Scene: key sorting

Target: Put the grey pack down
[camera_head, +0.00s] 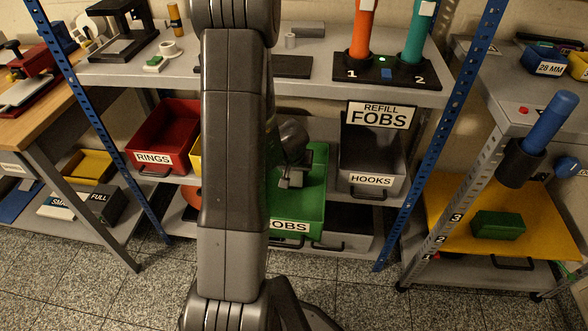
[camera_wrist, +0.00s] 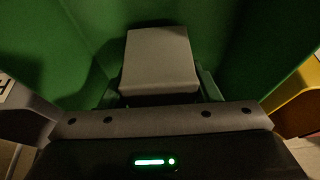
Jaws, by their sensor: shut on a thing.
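The grey pack (camera_wrist: 158,58) shows in the wrist view as a plain box, gripped at the end of my gripper (camera_wrist: 158,92). My gripper is shut on it. Green walls of a bin surround the pack in that view. In the head view my gripper (camera_head: 291,180) points down into the green bin (camera_head: 312,213), whose label is partly hidden and reads "OBS". My arm hides the bin's left part. I cannot tell whether the pack touches the bin floor.
A grey bin (camera_head: 371,160) labelled HOOKS stands right of the green bin, under a REFILL FOBS sign (camera_head: 380,115). A red bin (camera_head: 162,138) labelled RINGS stands to the left. The shelf board (camera_head: 330,88) lies above the bins.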

